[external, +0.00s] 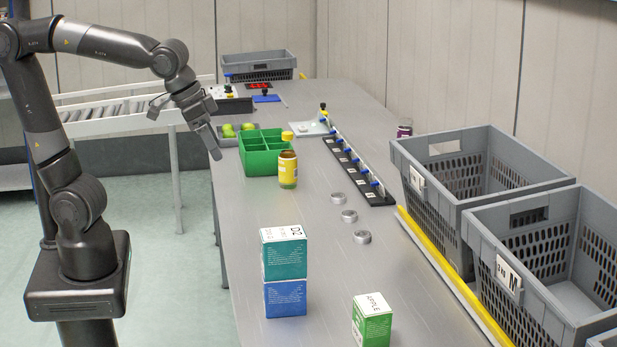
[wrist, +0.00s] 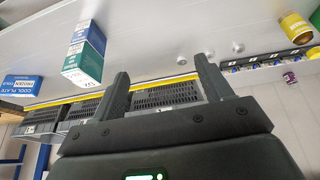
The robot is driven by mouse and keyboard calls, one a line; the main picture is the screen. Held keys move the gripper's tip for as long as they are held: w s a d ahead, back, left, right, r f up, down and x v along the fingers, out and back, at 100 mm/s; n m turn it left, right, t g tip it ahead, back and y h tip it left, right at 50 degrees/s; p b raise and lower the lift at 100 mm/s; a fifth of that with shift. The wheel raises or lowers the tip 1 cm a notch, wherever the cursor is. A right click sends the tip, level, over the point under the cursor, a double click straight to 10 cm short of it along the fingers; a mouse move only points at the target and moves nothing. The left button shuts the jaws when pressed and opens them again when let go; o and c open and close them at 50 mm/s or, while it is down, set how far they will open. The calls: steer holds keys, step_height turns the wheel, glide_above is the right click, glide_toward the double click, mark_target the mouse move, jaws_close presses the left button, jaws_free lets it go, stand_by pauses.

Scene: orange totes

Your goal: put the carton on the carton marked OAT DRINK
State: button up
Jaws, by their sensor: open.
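A teal carton (external: 284,258) marked D2 on its white top stands on a blue carton (external: 285,299) on the grey table. In the wrist view the teal carton (wrist: 82,67) and blue carton (wrist: 88,38) appear upside down. A green carton (external: 372,324) marked APPLE stands apart to their right, near the bottom edge. I cannot read OAT DRINK on any carton. My gripper (external: 186,133) is open and empty, above the table's left edge, far from the cartons; its fingers (wrist: 162,70) frame nothing held.
A green divided box (external: 268,160) and yellow-labelled jar (external: 288,171) stand mid-table. Several metal discs (external: 349,216) and a black rack (external: 357,171) lie right of them. Grey crates (external: 470,205) line the right side behind a yellow edge (external: 450,280). Table around the cartons is mostly clear.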

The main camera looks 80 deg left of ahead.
steer(key=s+a+f, duration=0.3)
steer(key=s+a, duration=0.5)
steer(key=s, duration=0.1)
steer(key=shift+s+a+f+t, duration=0.25)
steer(key=shift+s+t, duration=0.05)
steer(key=shift+t, duration=0.1)
stand_by(0.6)
